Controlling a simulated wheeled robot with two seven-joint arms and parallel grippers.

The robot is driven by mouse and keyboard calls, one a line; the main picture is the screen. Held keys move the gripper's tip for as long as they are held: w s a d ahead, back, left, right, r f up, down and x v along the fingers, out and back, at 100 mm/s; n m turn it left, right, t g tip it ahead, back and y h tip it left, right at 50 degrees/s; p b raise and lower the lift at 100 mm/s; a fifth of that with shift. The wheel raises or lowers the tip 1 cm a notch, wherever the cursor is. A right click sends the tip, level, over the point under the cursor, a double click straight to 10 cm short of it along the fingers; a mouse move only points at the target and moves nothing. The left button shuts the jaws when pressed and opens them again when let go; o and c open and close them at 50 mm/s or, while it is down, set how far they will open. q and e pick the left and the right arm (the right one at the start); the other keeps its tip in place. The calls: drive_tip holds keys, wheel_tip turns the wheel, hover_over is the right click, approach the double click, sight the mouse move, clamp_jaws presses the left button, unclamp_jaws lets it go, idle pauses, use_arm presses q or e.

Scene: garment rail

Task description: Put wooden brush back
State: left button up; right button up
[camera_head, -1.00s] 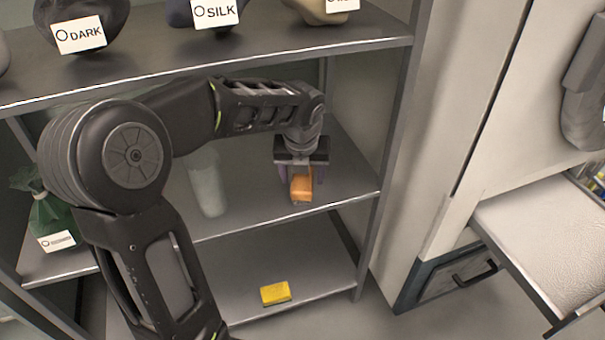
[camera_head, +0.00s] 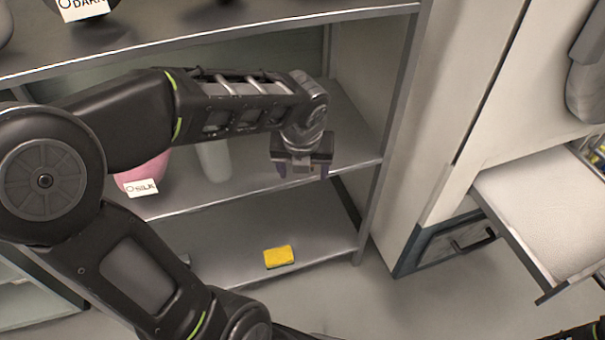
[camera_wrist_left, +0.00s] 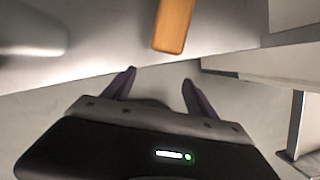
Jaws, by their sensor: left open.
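The wooden brush shows in the left wrist view as an orange-brown wooden block (camera_wrist_left: 173,24) lying on a grey shelf, its near end close to the shelf's front edge. My left gripper (camera_head: 302,171) is in front of the middle shelf in the head view. Its two fingers are apart with nothing between them, and they also show in the left wrist view (camera_wrist_left: 159,77), short of the brush and apart from it. In the head view the brush is hidden behind my left gripper and wrist.
A white cylinder (camera_head: 213,160) and a pink container (camera_head: 146,170) labelled SILK stand on the middle shelf (camera_head: 250,180). A yellow sponge-like block (camera_head: 279,257) lies on the lower shelf. A shelf post (camera_head: 392,130) and an open drawer (camera_head: 545,215) are to the right.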

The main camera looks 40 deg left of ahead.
use_arm(q)
drive_tip(key=shift+s+d, duration=0.65)
drive_tip(key=shift+s, duration=0.35)
drive_tip(key=d+f+n+g+h, duration=0.2)
drive_tip(key=d+f+n+h, duration=0.3)
drive_tip(key=d+f+n, duration=1.3)
drive_tip(key=s+d+f+n, duration=0.2)
drive_tip(key=s+f+n, duration=0.3)
drive_tip(key=f+n, duration=0.1)
drive_tip(key=s+d+f+n+h, duration=0.1)
drive_tip(key=s+d+f+n, duration=0.1)
drive_tip(key=s+f+n, duration=0.3)
wheel_tip(320, 180, down, 4)
drive_tip(key=shift+d+f+n, duration=0.25)
drive_tip(key=shift+d+n, duration=0.15)
drive_tip(key=shift+n, duration=0.7)
